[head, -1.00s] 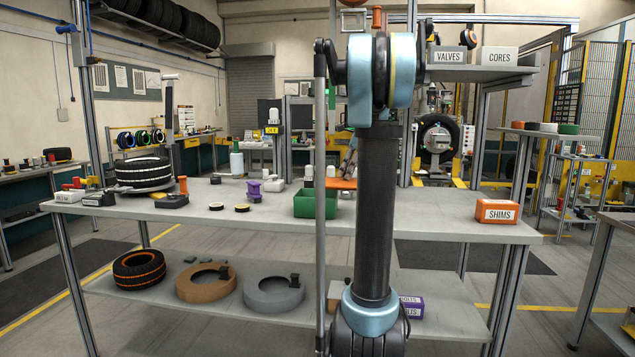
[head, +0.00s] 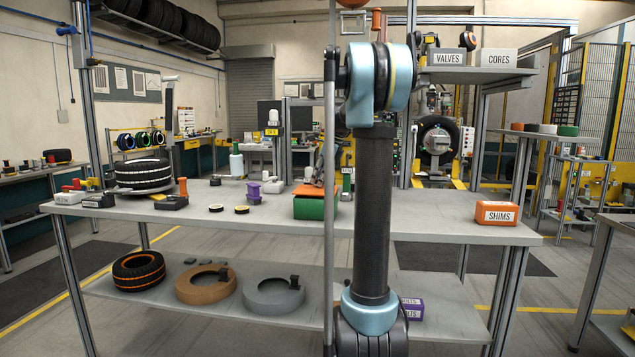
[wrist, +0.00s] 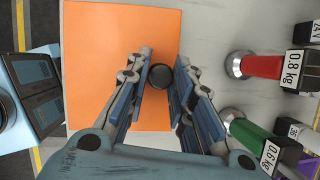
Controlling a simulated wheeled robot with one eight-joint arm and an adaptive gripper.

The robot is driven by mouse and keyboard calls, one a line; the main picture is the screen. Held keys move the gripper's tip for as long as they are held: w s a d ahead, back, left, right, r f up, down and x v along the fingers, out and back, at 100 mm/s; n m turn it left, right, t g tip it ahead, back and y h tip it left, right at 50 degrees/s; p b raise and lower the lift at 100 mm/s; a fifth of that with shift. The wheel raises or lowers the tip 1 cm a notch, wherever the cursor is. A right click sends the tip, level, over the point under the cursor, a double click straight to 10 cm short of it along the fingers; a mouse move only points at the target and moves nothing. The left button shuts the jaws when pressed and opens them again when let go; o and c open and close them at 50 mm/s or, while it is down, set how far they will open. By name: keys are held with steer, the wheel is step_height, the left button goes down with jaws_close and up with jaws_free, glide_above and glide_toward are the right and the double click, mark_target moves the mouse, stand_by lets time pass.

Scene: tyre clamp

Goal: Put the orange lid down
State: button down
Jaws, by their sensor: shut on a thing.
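My gripper (wrist: 163,85) is shut on the knob, one finger on each side. In the head view the lid (head: 312,190) lies over the open top of the green box (head: 308,209) on the workbench. It looks roughly level. I cannot tell whether it touches the rim or hovers just above it. In the wrist view the lid hides the box. In the head view my arm hides most of the gripper.
On the workbench (head: 440,215), the area left of the orange SHIMS box (head: 509,213) is clear.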

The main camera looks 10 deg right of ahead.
steer(key=shift+f, duration=0.6)
steer(key=c, duration=1.4)
jaws_free()
steer(key=shift+r, duration=0.1)
steer(key=shift+r, duration=0.35)
steer(key=v, duration=1.2)
steer(key=s+a+f+n+h, duration=0.2)
steer(key=s+f+n, duration=0.9)
steer(key=s+f, duration=0.7)
steer(key=s+a+f+n+h, duration=0.1)
steer(key=s+a+f+n, duration=0.1)
steer(key=s+f+n, duration=1)
steer(key=s+f, duration=0.6)
steer(key=s, duration=0.5)
steer(key=shift+s+h, duration=0.3)
steer(key=shift+h, duration=0.1)
